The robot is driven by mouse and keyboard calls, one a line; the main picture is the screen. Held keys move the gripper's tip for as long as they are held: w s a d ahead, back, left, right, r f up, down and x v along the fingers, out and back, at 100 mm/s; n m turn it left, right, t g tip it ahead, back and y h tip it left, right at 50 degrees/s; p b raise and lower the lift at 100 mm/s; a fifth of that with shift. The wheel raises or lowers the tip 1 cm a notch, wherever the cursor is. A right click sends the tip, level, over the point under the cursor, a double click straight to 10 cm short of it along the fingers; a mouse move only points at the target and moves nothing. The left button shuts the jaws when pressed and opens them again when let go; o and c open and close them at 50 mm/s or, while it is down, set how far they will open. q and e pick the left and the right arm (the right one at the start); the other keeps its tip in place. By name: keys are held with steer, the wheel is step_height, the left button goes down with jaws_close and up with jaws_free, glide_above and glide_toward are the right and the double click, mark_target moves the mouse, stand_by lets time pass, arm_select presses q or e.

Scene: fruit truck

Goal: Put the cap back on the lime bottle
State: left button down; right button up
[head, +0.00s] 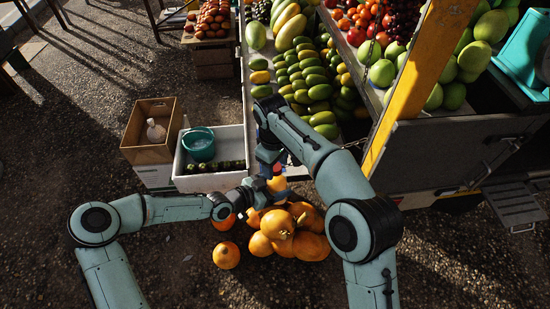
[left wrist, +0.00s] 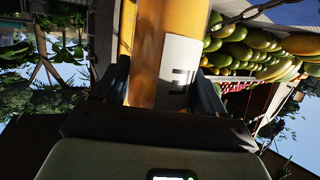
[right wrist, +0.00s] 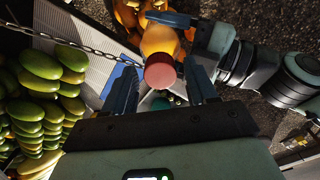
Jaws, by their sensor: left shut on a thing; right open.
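The bottle (left wrist: 165,55) is yellow-orange with a white label in the left wrist view. My left gripper (left wrist: 165,92) is shut around its body. In the head view the bottle (head: 277,184) is held upright or nearly so above the pile of pumpkins. A round red cap (right wrist: 160,71) shows at the bottle's top in the right wrist view, in line with the bottle (right wrist: 159,42). Whether it is fully seated I cannot tell. My right gripper (right wrist: 161,82) is open, its fingers on either side of the cap with gaps.
Orange pumpkins (head: 282,247) lie below the grippers. A white crate (head: 212,180) with a teal bucket (head: 199,143) and a cardboard box (head: 151,131) stand left. The fruit truck's stall of green and yellow fruit lies beyond, with a yellow post (head: 415,80) right. A chain (right wrist: 85,46) hangs nearby.

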steer(key=shift+c, duration=0.3)
jaws_close()
steer(key=shift+o, duration=0.8)
jaws_free()
step_height(320, 180, up, 12)
steer(key=shift+s+a, duration=0.2)
steer(key=shift+s, duration=0.05)
